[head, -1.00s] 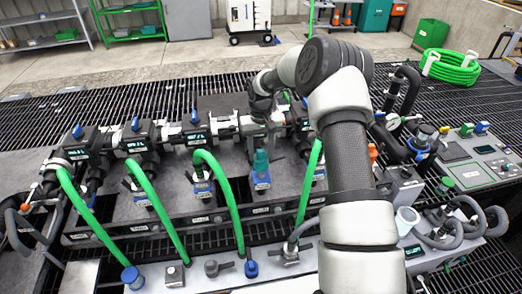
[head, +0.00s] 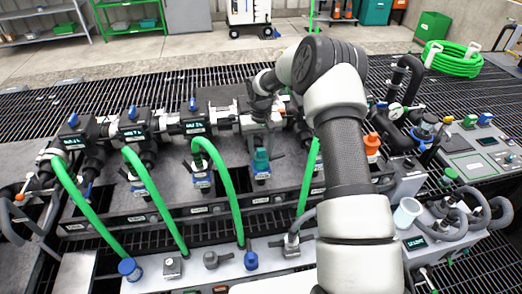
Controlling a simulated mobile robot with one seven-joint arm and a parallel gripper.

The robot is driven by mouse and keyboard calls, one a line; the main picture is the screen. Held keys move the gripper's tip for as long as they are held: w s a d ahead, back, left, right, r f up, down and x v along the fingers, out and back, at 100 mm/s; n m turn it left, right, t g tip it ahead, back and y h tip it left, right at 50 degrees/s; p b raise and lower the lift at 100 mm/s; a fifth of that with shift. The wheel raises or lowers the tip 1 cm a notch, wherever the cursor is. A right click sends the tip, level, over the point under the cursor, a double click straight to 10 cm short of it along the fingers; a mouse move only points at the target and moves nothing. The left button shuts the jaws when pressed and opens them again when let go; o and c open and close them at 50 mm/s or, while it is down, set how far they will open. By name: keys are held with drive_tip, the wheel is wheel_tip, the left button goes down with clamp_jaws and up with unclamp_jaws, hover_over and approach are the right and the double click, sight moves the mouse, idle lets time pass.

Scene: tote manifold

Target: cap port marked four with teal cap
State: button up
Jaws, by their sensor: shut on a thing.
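My gripper (head: 262,143) points down over the manifold and is shut on the teal cap (head: 261,158). The cap is upright and lines up with the top of a blue-collared port (head: 262,174) in the middle of the row. I cannot tell whether the cap is seated on the port or just above it. The port has a small label plate (head: 261,200) below it, too small to read, so I cannot confirm that it is marked four.
Green hoses (head: 222,190) rise from neighbouring ports on the left and one stands close on the right. A front tray (head: 200,280) holds a blue cap (head: 251,262) and metal fittings. An orange-topped bottle (head: 371,145) and a control panel (head: 485,150) are at right.

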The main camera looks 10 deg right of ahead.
drive_tip(key=o, duration=1.2)
drive_tip(key=shift+o, duration=0.2)
drive_tip(key=shift+r, duration=0.1)
wheel_tip(320, 180, up, 17)
drive_tip(key=p, duration=0.1)
drive_tip(key=shift+r, duration=0.15)
